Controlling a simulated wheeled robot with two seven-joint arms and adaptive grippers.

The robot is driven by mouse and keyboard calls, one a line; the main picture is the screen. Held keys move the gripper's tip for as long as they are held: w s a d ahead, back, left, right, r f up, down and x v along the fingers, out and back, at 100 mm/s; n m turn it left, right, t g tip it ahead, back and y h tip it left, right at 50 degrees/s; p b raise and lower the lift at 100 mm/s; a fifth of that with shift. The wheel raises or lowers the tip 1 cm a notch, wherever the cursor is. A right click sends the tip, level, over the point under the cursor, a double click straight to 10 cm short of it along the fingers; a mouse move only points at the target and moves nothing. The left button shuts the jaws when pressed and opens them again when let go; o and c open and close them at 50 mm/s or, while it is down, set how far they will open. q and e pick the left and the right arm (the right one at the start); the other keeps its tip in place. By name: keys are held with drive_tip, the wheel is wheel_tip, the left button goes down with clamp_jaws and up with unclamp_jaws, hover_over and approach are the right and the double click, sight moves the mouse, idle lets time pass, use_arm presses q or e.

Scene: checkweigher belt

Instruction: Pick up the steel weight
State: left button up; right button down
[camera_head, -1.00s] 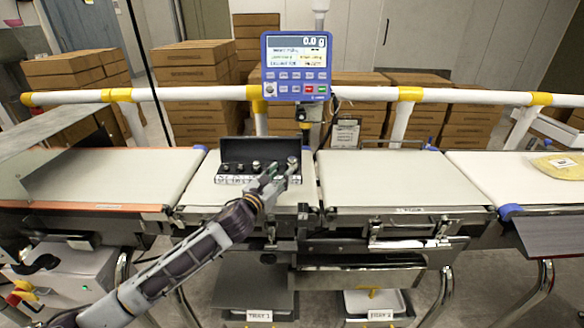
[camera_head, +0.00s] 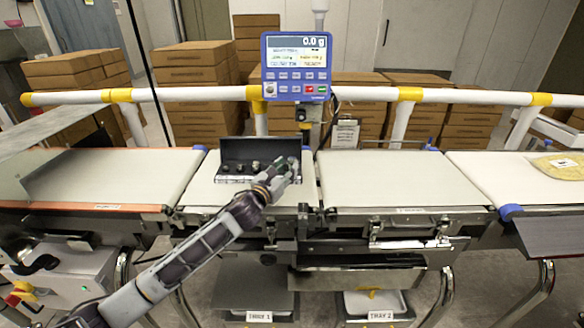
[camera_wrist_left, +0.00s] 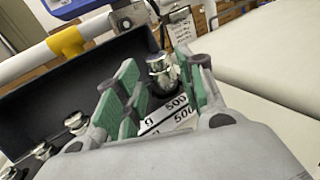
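A shiny steel weight (camera_wrist_left: 162,72) stands at the right end of an open black case (camera_wrist_left: 60,85), behind labels reading 500. In the head view the case (camera_head: 240,150) sits on the left-centre belt, and my gripper partly covers its right end. My left gripper (camera_head: 288,174) is over that end of the case. In the wrist view its green-padded fingers (camera_wrist_left: 160,88) are spread, with the weight showing between and beyond them. I cannot tell whether a pad touches it. My right gripper is not in view.
Several smaller weights (camera_wrist_left: 76,122) stand in the case to the left. A blue display (camera_head: 297,68) reading 0.0 g stands behind the belt, by a white rail (camera_head: 200,93). The right-centre belt (camera_head: 390,180) is clear. A yellow packet (camera_head: 560,167) lies far right.

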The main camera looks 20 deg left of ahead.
sight(291, 163)
use_arm(q)
drive_tip(key=shift+w, duration=0.1)
drive_tip(key=shift+w, duration=0.2)
drive_tip(key=shift+w+d, duration=0.15)
drive_tip(key=shift+w, duration=0.55)
drive_tip(key=shift+w+d+b, duration=0.1)
drive_tip(key=shift+w+b, duration=0.25)
drive_tip(key=shift+w, duration=0.45)
drive_tip(key=shift+w+d, duration=0.15)
drive_tip(key=shift+w, duration=0.55)
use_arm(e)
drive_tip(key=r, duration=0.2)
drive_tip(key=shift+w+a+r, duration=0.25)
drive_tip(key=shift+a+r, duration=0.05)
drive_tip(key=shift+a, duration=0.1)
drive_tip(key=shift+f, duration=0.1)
use_arm(q)
clamp_jaws()
